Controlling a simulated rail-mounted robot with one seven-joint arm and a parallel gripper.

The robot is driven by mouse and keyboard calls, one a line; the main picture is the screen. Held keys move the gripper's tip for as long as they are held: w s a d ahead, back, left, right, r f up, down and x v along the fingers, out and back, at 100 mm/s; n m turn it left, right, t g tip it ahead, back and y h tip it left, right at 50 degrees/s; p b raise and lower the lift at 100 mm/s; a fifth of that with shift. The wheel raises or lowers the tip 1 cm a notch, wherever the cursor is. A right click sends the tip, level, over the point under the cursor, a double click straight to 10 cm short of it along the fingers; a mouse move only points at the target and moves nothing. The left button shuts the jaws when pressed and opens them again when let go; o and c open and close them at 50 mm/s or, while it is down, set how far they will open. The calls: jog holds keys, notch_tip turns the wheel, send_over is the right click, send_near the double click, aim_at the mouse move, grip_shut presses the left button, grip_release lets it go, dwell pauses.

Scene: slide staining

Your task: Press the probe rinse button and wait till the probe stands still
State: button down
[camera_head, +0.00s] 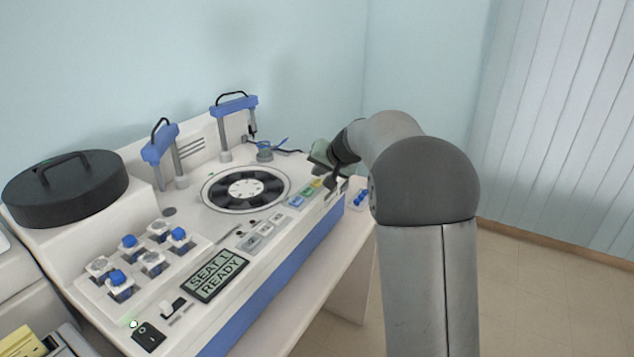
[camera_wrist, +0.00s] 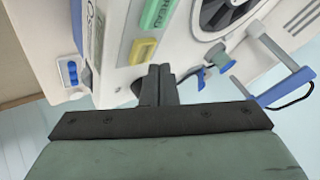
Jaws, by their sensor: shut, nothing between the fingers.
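The staining machine (camera_head: 215,225) has a row of coloured buttons at its right end: a blue one (camera_head: 297,201), a green one (camera_head: 307,190) and a yellow one (camera_head: 317,182). In the wrist view the yellow button (camera_wrist: 143,52) lies just beyond my fingertips, with the green button (camera_wrist: 158,12) farther off. I cannot read which is the probe rinse button. My gripper (camera_wrist: 160,70) is shut and empty; I cannot tell whether it touches the panel. In the head view my gripper (camera_head: 331,182) is at the row's right end. A thin probe (camera_head: 250,130) hangs from the rear blue arm (camera_head: 233,104).
A blue-grey cup (camera_head: 265,151) stands near that probe. A second blue arm (camera_head: 160,143) stands left of the round carousel (camera_head: 246,189). The display (camera_head: 215,274) reads "SEAT 1 READY". Several blue-capped and grey-capped bottles and a black lid (camera_head: 65,188) are at left.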

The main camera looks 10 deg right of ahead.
aim_at(319, 183)
jog(key=shift+f, duration=0.1)
jog(key=shift+f+b, duration=0.35)
jog(key=shift+b, duration=0.25)
jog(key=shift+f+b, duration=0.35)
jog(key=shift+b, duration=0.1)
dwell(0.4)
jog(key=shift+r+p, duration=0.4)
jog(key=shift+r, duration=0.4)
jog(key=shift+r+p, duration=1.7)
jog(key=shift+r, duration=0.8)
